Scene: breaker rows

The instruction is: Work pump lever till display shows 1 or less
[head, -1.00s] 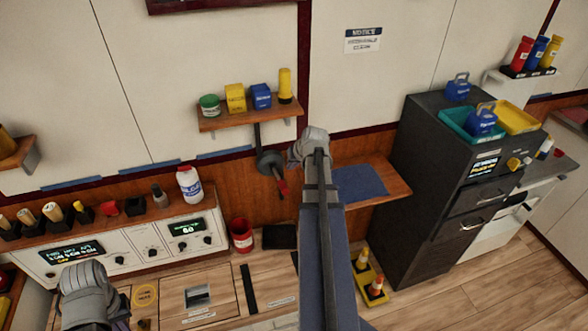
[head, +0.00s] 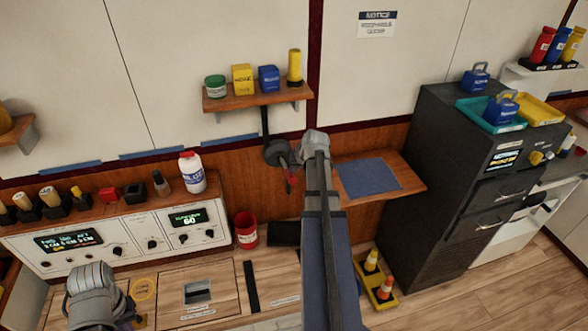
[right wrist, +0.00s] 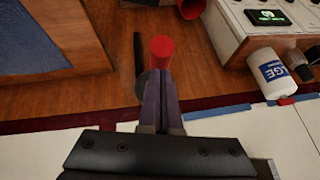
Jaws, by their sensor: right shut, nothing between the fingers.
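The pump lever has a dark round hub (head: 277,152) on the wood wall below the small shelf. Its red grip (head: 291,179) points down in the head view. My right gripper (right wrist: 158,75) is shut and empty, its fingertips close to the red grip (right wrist: 162,47) in the right wrist view; I cannot tell whether they touch. In the head view my right arm hides part of that area. The small display (head: 189,219) on the white panel reads 60. My left gripper (head: 92,285) is at the lower left; its fingers are not clear.
A shelf (head: 257,98) with a jar, boxes and a yellow cylinder is above the lever. A wooden ledge (head: 415,186) with a blue mat is to its right. A white bottle (head: 192,173) stands on the panel. A red bucket (head: 246,231) is below. A dark cabinet (head: 425,200) stands right.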

